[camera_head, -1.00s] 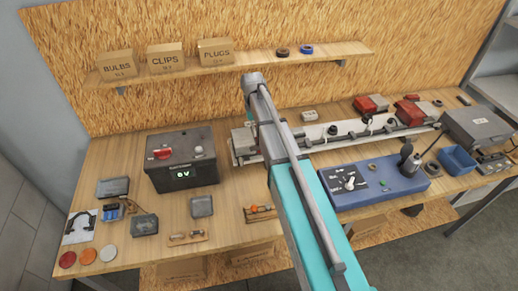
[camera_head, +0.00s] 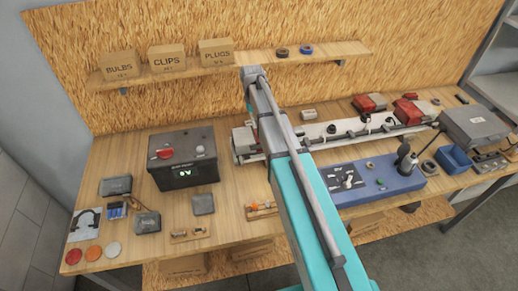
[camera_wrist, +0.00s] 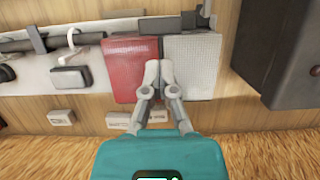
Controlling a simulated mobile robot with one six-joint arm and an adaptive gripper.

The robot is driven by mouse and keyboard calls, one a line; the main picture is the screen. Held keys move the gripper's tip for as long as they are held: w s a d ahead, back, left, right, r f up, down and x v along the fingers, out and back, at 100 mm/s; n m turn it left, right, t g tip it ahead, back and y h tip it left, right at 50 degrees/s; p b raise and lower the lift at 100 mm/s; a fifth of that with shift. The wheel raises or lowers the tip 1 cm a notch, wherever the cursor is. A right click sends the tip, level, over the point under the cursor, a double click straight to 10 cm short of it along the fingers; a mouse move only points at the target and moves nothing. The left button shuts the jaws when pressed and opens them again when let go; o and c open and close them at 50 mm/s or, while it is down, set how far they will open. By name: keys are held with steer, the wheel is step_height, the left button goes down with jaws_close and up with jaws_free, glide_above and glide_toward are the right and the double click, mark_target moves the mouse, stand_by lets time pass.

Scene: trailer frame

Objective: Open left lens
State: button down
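The trailer frame is a long white bar (camera_head: 330,130) lying across the bench. At its left end is a lamp with a pale section (camera_head: 242,142); my arm hides much of it in the head view. In the wrist view, seen from the wall side, this lamp shows a red lens (camera_wrist: 124,72) beside a white ribbed section (camera_wrist: 196,62). My gripper (camera_wrist: 159,66) is over the seam between red and white, its fingertips together. I cannot tell whether the tips touch the lamp or pinch anything. The gripper's tips are hidden in the head view.
A dark power box (camera_head: 182,158) stands close to the lamp's end, also seen in the wrist view (camera_wrist: 278,50). Two red lamp parts (camera_head: 370,103) (camera_head: 407,108) lie farther right. A blue panel (camera_head: 378,183) is in front of the bar. Small blocks (camera_wrist: 61,117) lie wallward.

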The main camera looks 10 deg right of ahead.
steer(key=shift+r, duration=0.1)
steer(key=shift+w+p+v, duration=0.1)
steer(key=shift+p+v, duration=0.95)
steer(key=shift+w+p+v, duration=0.15)
steer(key=shift+p+v, duration=0.85)
steer(key=shift+v, duration=0.05)
steer(key=c, duration=0.9)
jaws_free()
steer(key=shift+o, duration=0.2)
steer(key=shift+r, duration=0.1)
steer(key=shift+r+p, duration=2.35)
steer(key=shift+p, duration=0.15)
